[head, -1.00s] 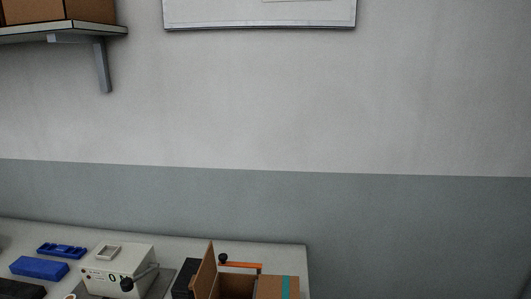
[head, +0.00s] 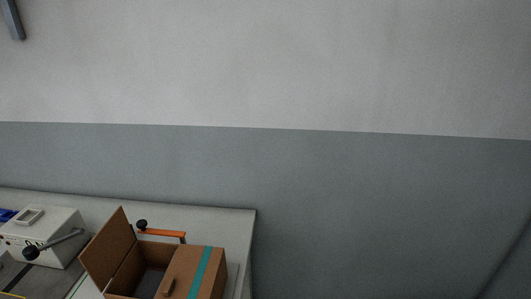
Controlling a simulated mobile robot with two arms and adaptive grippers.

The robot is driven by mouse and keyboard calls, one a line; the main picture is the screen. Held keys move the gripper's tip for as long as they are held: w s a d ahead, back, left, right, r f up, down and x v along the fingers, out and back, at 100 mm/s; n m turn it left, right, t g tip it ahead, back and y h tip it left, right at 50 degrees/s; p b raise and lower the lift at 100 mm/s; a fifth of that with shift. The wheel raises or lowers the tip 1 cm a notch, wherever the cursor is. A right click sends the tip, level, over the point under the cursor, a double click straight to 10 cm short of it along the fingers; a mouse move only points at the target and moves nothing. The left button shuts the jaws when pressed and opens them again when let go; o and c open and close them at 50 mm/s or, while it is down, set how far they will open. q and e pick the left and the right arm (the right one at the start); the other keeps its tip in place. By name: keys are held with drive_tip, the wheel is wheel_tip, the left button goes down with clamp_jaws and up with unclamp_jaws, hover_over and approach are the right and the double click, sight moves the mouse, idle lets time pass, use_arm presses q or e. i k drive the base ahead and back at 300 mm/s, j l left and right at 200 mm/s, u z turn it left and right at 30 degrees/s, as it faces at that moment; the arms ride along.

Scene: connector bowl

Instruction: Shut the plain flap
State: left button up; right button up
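A brown cardboard box (head: 124,283) stands on the table at the lower left of the head view, its lower part cut off by the picture edge. Its left flap (head: 107,249) is plain brown and stands up, tilted outward to the left. Its right flap (head: 184,268) lies flat over the right part of the box and carries a teal stripe and a small tan handle-like piece. The dark inside of the box shows between the two flaps. Neither of my grippers is in view.
A white device (head: 52,230) with a black-knobbed lever stands left of the box. An orange bar (head: 163,233) with a black knob is behind the box. The pale table (head: 225,222) ends just right of the box, with a grey wall (head: 380,210) behind.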

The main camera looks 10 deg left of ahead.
sight(102, 257)
drive_tip(key=k+j, duration=0.3)
drive_tip(key=j, duration=0.2)
drive_tip(key=k+j+z, duration=0.1)
drive_tip(key=k+j, duration=0.2)
drive_tip(key=j, duration=0.2)
drive_tip(key=k+j, duration=0.35)
drive_tip(key=j, duration=0.15)
drive_tip(key=i+j, duration=0.1)
drive_tip(key=j, duration=0.35)
drive_tip(key=i+j+z, duration=0.1)
drive_tip(key=j, duration=0.3)
drive_tip(key=i+j+z, duration=0.1)
drive_tip(key=j, duration=0.35)
